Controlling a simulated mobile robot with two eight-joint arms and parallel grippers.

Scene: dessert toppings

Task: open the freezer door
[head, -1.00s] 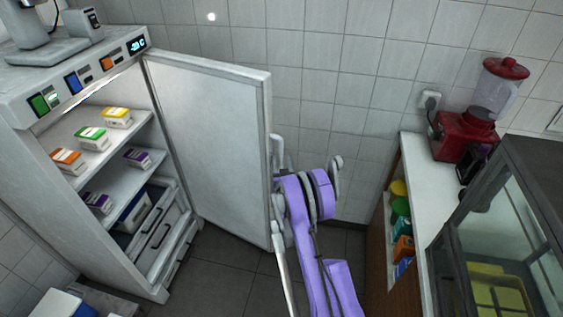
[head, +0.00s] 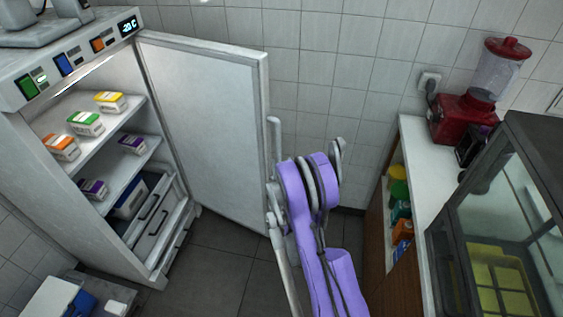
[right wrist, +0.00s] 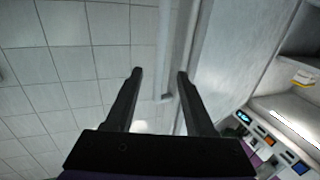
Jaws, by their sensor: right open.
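The freezer (head: 85,185) stands at the left in the head view, with its shelves exposed. Its door (head: 205,130) is swung wide open to the right, inner face toward me. The door's pale handle (head: 273,135) stands off the outer face near the free edge. My right gripper is on the outer side of the door by this edge; its fingers are hidden in the head view. In the right wrist view, my right gripper (right wrist: 160,74) is open, and the handle (right wrist: 165,45) shows in the gap between its fingers. I cannot tell whether they touch. My left gripper is out of view.
Small cartons (head: 86,123) stand on the freezer shelves, with drawers below. At the right are a white counter (head: 420,150) with a red blender (head: 465,118) and a glass case (head: 500,210). Dark floor (head: 215,265) lies clear before the door. A tiled wall is behind.

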